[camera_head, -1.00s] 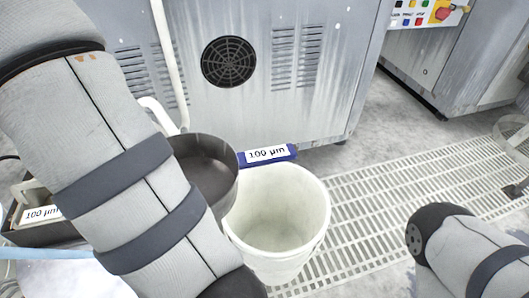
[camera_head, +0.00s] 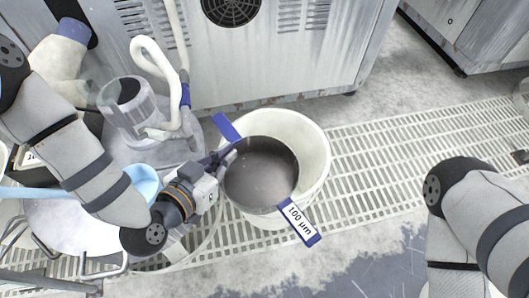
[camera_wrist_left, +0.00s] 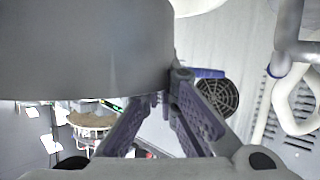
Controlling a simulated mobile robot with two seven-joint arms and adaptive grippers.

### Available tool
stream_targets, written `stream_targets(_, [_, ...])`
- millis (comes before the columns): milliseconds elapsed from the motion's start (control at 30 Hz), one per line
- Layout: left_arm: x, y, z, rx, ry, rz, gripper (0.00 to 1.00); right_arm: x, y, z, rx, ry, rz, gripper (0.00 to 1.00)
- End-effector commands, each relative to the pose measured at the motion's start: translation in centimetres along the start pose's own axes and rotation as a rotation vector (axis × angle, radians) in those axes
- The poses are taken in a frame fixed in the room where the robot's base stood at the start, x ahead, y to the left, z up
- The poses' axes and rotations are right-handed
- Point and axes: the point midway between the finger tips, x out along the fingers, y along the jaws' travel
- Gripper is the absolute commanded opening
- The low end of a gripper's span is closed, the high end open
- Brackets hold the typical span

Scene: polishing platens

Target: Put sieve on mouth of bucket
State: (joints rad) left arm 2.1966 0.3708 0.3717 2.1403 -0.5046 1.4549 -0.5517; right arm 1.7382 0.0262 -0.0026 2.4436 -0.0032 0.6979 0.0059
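The sieve (camera_head: 262,178) is a dark round pan with blue tabs, one labelled 100 µm. It overlaps the left and front part of the white bucket (camera_head: 318,143), whose mouth shows open at the back and right. I cannot tell whether sieve and bucket touch. My left gripper (camera_head: 228,158) is shut on the sieve's left wall. In the left wrist view the sieve's grey wall (camera_wrist_left: 85,45) fills the upper left, and the left gripper's purple fingers (camera_wrist_left: 168,95) meet at its edge. My right gripper is out of view; only the right arm shows.
The bucket stands on a white floor grating (camera_head: 400,145). A grey machine cabinet (camera_head: 300,60) stands behind it. A clear pump-like vessel with a white hose (camera_head: 150,55) is at the left. A round white-topped stool (camera_head: 70,225) stands front left. Floor to the right is open.

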Motion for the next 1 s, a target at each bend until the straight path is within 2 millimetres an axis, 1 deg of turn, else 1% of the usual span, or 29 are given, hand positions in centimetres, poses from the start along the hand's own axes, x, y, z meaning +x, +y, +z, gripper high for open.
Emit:
stream_targets(33, [2.1,-0.1,0.6,-0.001,0.003,0.000,0.00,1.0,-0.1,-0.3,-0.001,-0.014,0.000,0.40])
stream_targets(167, [6.8,-0.4,0.8,-0.002,0.001,-0.001,0.00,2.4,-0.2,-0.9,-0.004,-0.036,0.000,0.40])
stream_targets(200, [8.0,-0.5,1.6,-0.004,-0.002,-0.001,0.00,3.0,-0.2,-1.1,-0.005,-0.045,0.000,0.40])
stream_targets(300, [10.5,-0.7,2.9,-0.005,-0.004,-0.001,0.00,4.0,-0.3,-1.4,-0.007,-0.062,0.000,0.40])
stream_targets(333, [11.0,-0.8,3.1,-0.005,-0.003,-0.002,0.00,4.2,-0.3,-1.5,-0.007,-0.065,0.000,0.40])
stream_targets(567, [13.5,-0.9,4.0,-0.005,0.001,-0.001,0.00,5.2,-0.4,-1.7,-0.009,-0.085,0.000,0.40])
stream_targets(700, [14.6,-1.3,6.9,-0.007,-0.005,-0.002,0.00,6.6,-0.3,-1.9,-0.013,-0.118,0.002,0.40])
stream_targets(900, [14.5,-1.2,6.6,-0.004,-0.001,-0.001,0.00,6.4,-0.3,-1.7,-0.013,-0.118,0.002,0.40])
stream_targets(1000, [14.5,-1.2,6.6,-0.004,-0.002,-0.001,0.24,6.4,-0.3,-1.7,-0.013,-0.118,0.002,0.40])
